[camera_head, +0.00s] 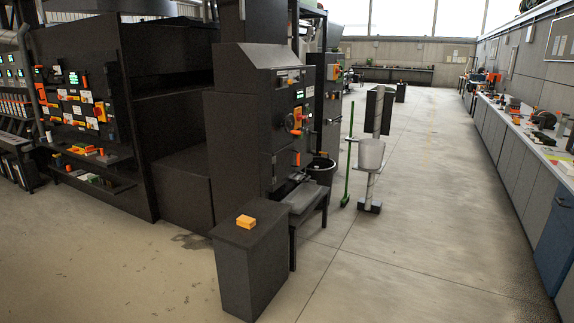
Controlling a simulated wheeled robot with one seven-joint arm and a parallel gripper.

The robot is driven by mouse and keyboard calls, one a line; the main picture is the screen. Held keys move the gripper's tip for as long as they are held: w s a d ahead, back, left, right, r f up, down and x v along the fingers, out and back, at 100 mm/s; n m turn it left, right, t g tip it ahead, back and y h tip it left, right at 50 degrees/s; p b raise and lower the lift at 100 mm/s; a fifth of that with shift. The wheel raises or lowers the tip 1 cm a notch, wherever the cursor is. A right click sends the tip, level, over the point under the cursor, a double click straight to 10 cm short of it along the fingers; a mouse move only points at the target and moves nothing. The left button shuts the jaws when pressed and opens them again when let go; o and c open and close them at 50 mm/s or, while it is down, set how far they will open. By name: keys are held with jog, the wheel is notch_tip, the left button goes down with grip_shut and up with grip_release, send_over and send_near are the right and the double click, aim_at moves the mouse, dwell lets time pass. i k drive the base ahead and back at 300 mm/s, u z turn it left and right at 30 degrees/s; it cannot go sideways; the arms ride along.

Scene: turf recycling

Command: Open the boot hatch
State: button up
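A tall dark machine (235,135) stands in the middle of the view. Its right-hand face carries an orange round handle (294,122), small green-lit displays and a smaller orange part (296,158) lower down. No panel here is clearly marked as the boot hatch, and I cannot tell which one it is or whether any is open. My gripper is not in view.
A dark pedestal (250,272) with a yellow-orange block (246,221) on top stands in front of the machine. A dark bin (321,170), a green-handled tool (347,170) and a post with a pale bucket (370,155) stand right. The aisle is open; a long workbench (510,140) borders it.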

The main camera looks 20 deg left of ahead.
aim_at(282, 160)
jog(key=z, duration=0.25)
jog(key=i, duration=3.45)
jog(key=u, duration=0.35)
jog(key=i, duration=1.6)
jog(key=u, duration=1.75)
jog(key=i, duration=1.2)
jog(key=u, duration=0.85)
